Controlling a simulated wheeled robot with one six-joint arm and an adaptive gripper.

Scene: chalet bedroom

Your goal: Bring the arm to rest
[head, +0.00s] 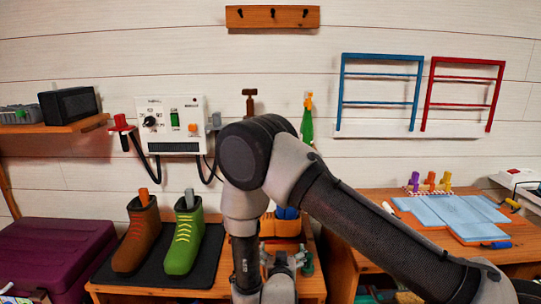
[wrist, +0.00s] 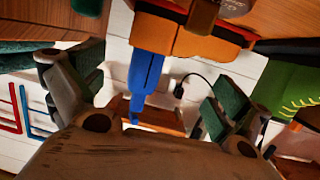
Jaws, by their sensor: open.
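My arm reaches across the middle of the head view, bent at a dark elbow joint. My gripper (head: 286,261) hangs low over the wooden bench (head: 205,291). In the wrist view my gripper (wrist: 150,95) has its two green-padded fingers spread wide apart, with nothing held between them. A blue object (wrist: 144,82) shows in the gap between the fingers, and orange blocks (wrist: 178,37) lie beyond it. The orange blocks (head: 284,228) and the blue piece (head: 288,213) also show in the head view, just behind the gripper. Part of the gripper is hidden by my arm.
A brown boot (head: 137,240) and a green boot (head: 184,240) stand on a dark mat (head: 212,262) left of my arm. A white control box (head: 171,124) hangs on the wall. A right-hand desk (head: 376,197) bears light-blue panels (head: 455,213). A purple chest (head: 55,250) stands left.

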